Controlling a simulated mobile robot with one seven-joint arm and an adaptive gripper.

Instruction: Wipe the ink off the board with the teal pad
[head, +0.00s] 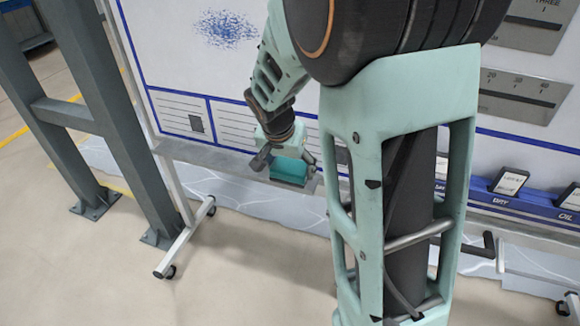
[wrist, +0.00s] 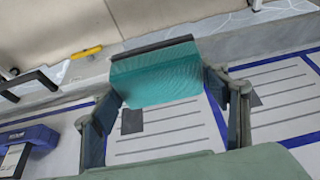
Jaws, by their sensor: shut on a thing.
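The teal pad (head: 290,171) is at my gripper (head: 284,163), low in front of the board near its bottom ledge. In the wrist view the pad (wrist: 157,76) has a dark strip along its far edge and sits between the two fingers of my gripper (wrist: 165,100), which is shut on it. The whiteboard (head: 165,60) stands upright with blue frame lines and printed text boxes. The ink (head: 226,29) is a patch of blue specks on the upper left part of the board, above and left of my gripper. Whether the pad touches the ledge is unclear.
The board's ledge (head: 215,158) runs along its bottom, with a yellow marker (wrist: 86,52) nearby in the wrist view. A blue rack (head: 500,203) with labelled blocks is at right. Grey steel posts (head: 85,75) stand at left. The board's wheeled foot (head: 185,240) rests on open floor.

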